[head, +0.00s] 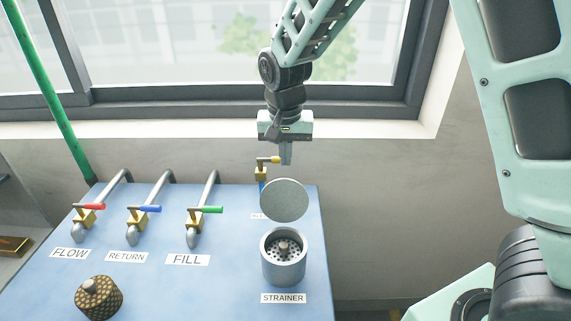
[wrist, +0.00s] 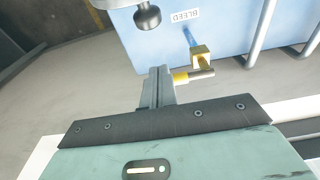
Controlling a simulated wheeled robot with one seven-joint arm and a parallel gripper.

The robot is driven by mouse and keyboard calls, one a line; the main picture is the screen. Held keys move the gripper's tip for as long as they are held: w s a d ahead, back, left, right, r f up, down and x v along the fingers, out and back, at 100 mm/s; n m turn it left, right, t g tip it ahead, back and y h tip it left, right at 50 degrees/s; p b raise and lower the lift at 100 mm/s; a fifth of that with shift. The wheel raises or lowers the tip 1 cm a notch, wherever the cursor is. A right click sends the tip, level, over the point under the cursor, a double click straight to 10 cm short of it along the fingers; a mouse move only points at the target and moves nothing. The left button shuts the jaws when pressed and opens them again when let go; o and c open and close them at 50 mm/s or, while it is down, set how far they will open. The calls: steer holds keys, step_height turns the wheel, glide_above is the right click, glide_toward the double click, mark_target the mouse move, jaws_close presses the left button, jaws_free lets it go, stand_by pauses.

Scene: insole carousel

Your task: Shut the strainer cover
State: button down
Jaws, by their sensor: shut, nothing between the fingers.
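The strainer (head: 284,270) is a grey metal cup at the right of the blue panel, with a perforated inside and a knob in its middle. Its round grey cover (head: 284,200) stands open, raised at the back of the cup. My gripper (head: 286,160) is just above and behind the cover, pointing down, its fingers shut and empty. No contact with the cover shows. In the wrist view the shut fingers (wrist: 158,88) are beside the yellow bleed valve. A dark round knob (wrist: 147,16) shows at the top edge there; I cannot tell whether it belongs to the cover.
The bleed valve (head: 261,173) is close to my fingers, its label partly hidden by the cover. Red, blue and green-handled valves (head: 205,211) on pipes stand to the left. A window ledge (head: 190,130) lies behind.

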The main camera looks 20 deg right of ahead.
mark_target(284, 198)
steer(key=s, duration=0.1)
steer(key=s+a+f+p, duration=0.1)
steer(key=s+p, duration=0.1)
steer(key=shift+s+a+f, duration=0.15)
steer(key=shift+a+f, duration=0.1)
stand_by(0.4)
